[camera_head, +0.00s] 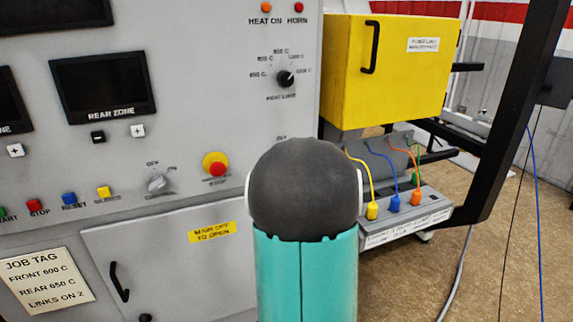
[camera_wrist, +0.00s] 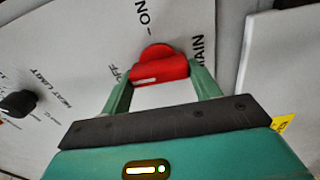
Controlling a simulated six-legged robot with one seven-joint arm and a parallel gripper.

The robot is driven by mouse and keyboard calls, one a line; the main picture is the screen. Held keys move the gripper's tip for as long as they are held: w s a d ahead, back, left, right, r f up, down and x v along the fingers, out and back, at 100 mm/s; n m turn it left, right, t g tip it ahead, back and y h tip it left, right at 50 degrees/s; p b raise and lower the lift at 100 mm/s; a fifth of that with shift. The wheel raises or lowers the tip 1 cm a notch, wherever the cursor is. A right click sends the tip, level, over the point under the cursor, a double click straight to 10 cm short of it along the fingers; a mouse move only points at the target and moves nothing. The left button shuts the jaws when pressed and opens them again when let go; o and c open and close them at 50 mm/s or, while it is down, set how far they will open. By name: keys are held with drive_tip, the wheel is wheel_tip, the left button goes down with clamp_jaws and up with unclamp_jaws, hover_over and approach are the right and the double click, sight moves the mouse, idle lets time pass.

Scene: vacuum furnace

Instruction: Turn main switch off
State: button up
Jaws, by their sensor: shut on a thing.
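The red main switch knob (camera_wrist: 158,68) sits on the grey panel in the wrist view, with printed ON, OFF and MAIN labels around it. My gripper (camera_wrist: 161,76) is shut on the knob, with one teal finger at each side of it. A pale mark shows on the knob's near face; I cannot tell for sure which label the knob points to. In the head view my own arm, with its dark round joint and teal link, covers the knob and the gripper. Only a small printed label shows just above the arm there.
On the panel are a black heat limit dial (camera_head: 285,78), a red emergency button (camera_head: 215,164), a grey selector (camera_head: 157,184) and a lower door (camera_head: 165,260). A yellow box (camera_head: 385,85) and a link unit with coloured plugs (camera_head: 400,222) stand to the right.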

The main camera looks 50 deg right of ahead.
idle(0.4)
drive_tip(key=o, duration=1)
drive_tip(key=v, duration=1.3)
drive_tip(key=shift+s+a, duration=0.2)
drive_tip(key=shift+s, duration=0.1)
